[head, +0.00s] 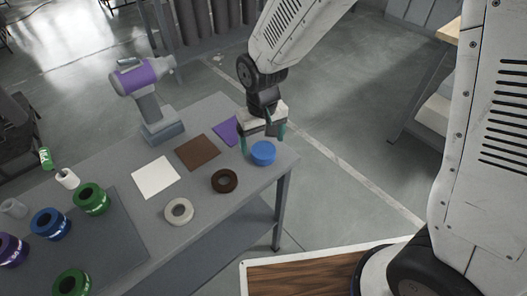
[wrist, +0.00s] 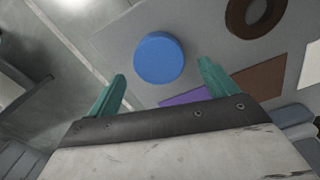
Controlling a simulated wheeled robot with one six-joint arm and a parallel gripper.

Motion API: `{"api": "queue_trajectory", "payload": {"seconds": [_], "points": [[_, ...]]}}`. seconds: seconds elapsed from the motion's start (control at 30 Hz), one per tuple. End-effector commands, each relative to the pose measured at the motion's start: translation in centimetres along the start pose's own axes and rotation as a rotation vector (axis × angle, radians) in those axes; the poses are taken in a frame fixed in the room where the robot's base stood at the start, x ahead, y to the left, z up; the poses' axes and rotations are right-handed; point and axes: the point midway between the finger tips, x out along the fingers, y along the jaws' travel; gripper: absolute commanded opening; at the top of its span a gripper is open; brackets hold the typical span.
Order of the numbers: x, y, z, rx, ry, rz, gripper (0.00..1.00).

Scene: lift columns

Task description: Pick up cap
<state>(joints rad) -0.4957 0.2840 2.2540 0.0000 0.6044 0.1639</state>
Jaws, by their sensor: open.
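The cap is a round blue disc (head: 263,153) lying on the grey table near its right corner. In the wrist view the blue cap (wrist: 159,58) sits ahead of the fingertips, roughly between their lines. My gripper (head: 262,142) has teal fingers spread apart and is just above and behind the cap in the head view. In the wrist view my gripper (wrist: 160,72) is open with nothing between its fingers. Whether a fingertip touches the cap I cannot tell.
On the grey table (head: 140,220) lie a dark brown ring (head: 224,181), a pale ring (head: 178,211) and purple (head: 228,131), brown (head: 198,152) and white (head: 155,177) squares. A purple-and-grey power drill (head: 148,100) stands at the back. Several coloured rolls are at left.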

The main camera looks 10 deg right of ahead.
Motion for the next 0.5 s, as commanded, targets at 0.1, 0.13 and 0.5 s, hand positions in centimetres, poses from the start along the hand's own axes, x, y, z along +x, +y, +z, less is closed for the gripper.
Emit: {"api": "queue_trajectory", "payload": {"seconds": [0.1, 0.13, 0.5], "points": [[1.6, 0.0, 0.0, 0.000, -0.002, 0.000, 0.85], [1.8, 0.0, 0.0, 0.000, -0.001, 0.000, 0.85], [2.0, 0.0, -0.1, 0.000, 0.001, 0.000, 0.60]]}}
